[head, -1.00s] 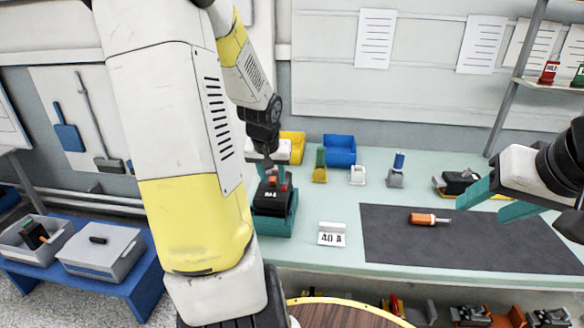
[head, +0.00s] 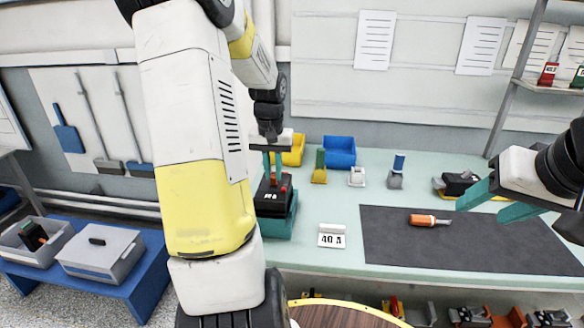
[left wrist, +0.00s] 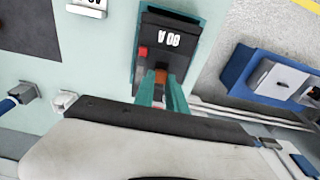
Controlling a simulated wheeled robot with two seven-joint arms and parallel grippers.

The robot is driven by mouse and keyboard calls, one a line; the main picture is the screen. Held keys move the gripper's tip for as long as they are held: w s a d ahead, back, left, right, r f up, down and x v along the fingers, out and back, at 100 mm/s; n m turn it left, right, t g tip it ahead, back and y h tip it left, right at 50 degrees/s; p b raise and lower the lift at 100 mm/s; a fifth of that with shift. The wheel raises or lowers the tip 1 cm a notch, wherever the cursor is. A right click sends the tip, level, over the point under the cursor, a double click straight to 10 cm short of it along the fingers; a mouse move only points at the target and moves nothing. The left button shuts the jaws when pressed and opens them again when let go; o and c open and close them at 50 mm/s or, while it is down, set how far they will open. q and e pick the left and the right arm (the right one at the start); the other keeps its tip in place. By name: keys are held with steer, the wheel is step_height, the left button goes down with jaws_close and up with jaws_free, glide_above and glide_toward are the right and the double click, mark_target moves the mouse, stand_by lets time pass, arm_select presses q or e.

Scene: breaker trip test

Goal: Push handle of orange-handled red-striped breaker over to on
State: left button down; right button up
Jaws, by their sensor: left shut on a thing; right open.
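The dark breaker (head: 272,202) with an 80 A label sits in a teal stand (head: 274,228) at the left of the bench. In the left wrist view the breaker (left wrist: 168,45) has a red spot (left wrist: 143,53) on one side and an orange handle (left wrist: 160,78). My left gripper (head: 272,172) comes down from above; its teal fingers (left wrist: 161,92) are shut on the orange handle. The fingers partly hide the handle, and I cannot make out a stripe clearly. My right gripper (head: 483,211) is open and empty above the right part of the bench.
A 40 A label block (head: 332,236) stands right of the stand. An orange-handled screwdriver (head: 428,220) lies on the dark mat (head: 400,250). Blue (head: 340,151) and yellow bins and several small parts stand along the back. The bench between stand and mat is mostly clear.

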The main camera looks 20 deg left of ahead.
arm_select(q)
steer(key=w+g, duration=0.1)
steer(key=g, duration=0.1)
steer(key=w+g, duration=0.1)
steer(key=shift+w+a+f+g+h, duration=0.15)
steer(key=shift+w+a+g+h, duration=0.15)
steer(key=shift+g+h, duration=0.1)
steer(key=shift+w+a+f+g+h, duration=0.1)
steer(key=shift+w+f+g+h, duration=0.1)
steer(key=shift+w+g, duration=0.4)
steer(key=shift+w+a+f+g+h, duration=0.1)
steer(key=shift+w+f+g+h, duration=0.1)
steer(key=shift+g, duration=0.75)
steer(key=shift+w+a+f+g+h, duration=0.1)
steer(key=shift+w+g+h, duration=0.2)
steer(key=shift+g, duration=0.45)
steer(key=c, duration=1.4)
jaws_free()
steer(key=shift+o, duration=0.2)
